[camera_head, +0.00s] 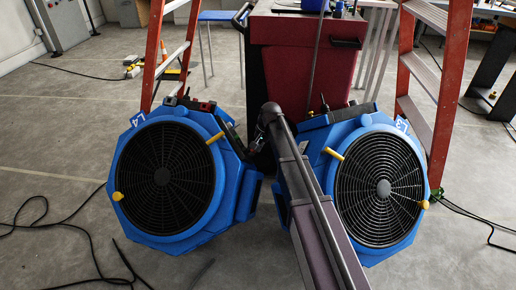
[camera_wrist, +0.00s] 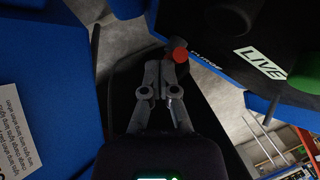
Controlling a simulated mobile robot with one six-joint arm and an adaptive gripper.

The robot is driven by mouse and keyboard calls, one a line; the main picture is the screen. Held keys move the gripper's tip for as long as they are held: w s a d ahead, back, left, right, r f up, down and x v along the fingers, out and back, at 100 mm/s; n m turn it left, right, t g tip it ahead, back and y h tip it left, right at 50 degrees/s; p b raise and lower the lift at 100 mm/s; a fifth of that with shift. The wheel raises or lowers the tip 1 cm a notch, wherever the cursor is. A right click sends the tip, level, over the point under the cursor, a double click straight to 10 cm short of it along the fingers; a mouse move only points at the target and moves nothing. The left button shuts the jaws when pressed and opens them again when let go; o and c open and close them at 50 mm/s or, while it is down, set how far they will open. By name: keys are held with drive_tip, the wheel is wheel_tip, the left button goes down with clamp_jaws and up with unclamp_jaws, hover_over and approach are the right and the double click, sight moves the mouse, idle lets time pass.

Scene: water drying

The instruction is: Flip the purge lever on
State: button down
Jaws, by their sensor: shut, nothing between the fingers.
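The purge lever has a red tip (camera_wrist: 179,55) on a short dark stem and shows in the wrist view at the edge of a dark panel. White lettering (camera_wrist: 206,60) that appears to read PURGE is beside it. My gripper (camera_wrist: 160,66) is shut and empty, its fingertips just left of the red tip. I cannot tell whether they touch it. In the head view my arm reaches in between two blue fan units, the left one (camera_head: 235,185) and the right one (camera_head: 300,165). The lever cannot be made out there.
In the wrist view a LIVE label (camera_wrist: 262,62) and a green round part (camera_wrist: 304,76) are on the dark panel. A dark red cabinet (camera_head: 290,75) stands behind the fans, between orange ladders (camera_head: 153,50). Black cables (camera_head: 70,225) lie on the floor left.

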drive_tip(key=shift+w+a+r+m+g+p, duration=0.15)
drive_tip(key=shift+a+r+m+g+p, duration=0.1)
drive_tip(key=shift+a+g, duration=0.2)
drive_tip(key=shift+w+a+r+m+g+p, duration=0.15)
drive_tip(key=shift+a+m+g, duration=0.15)
drive_tip(key=shift+a, duration=0.2)
drive_tip(key=shift+w+d, duration=0.35)
drive_tip(key=shift+w, duration=0.3)
drive_tip(key=shift+w+a+f, duration=0.1)
drive_tip(key=shift+w+a, duration=0.15)
drive_tip(key=shift+w, duration=0.4)
idle(0.4)
drive_tip(key=shift+p+v, duration=0.85)
drive_tip(key=shift+a, duration=0.2)
